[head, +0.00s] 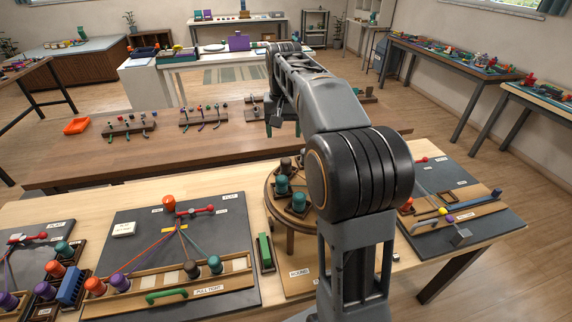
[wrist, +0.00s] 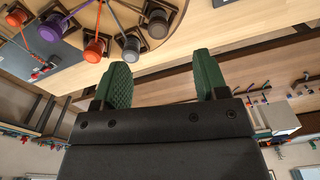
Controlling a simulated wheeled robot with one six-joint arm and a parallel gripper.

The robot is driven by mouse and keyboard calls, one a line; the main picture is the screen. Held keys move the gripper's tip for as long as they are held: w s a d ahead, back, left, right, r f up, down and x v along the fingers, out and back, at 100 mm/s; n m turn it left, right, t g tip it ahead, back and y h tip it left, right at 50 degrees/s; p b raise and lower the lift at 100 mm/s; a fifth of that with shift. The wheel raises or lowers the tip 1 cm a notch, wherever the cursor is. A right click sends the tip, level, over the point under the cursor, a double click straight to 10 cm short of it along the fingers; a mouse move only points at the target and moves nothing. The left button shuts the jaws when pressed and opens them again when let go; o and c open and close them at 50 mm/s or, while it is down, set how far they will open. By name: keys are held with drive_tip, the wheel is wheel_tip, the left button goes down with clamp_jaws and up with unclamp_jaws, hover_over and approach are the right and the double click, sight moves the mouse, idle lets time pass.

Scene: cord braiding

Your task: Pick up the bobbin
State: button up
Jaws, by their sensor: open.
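Several bobbins are in view, and I cannot tell which one is meant. Another teal bobbin (head: 298,202) sits on the round stand (head: 276,212), partly hidden by my arm. In the wrist view, an orange-red bobbin (wrist: 94,49), a purple bobbin (wrist: 52,27) and a grey bobbin (wrist: 130,46) lie beyond my gripper (wrist: 165,82). Its green fingers are apart, with nothing between them.
A green-topped block (head: 265,251) stands beside the round stand. A green handle (head: 166,296) and a blue block (head: 70,288) are at the front left.

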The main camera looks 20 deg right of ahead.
drive_tip(key=w+d, duration=0.2)
hover_over(286, 160)
drive_tip(key=shift+m, duration=0.3)
wheel_tip(286, 160, down, 7)
drive_tip(key=shift+s+d+f+b, duration=0.1)
drive_tip(key=shift+s+b, duration=0.05)
drive_tip(key=shift+b, duration=0.15)
drive_tip(key=shift+w+f, duration=0.2)
drive_tip(key=shift+f, duration=2.8)
drive_tip(key=shift+c, duration=0.5)
drive_tip(key=c, duration=0.9)
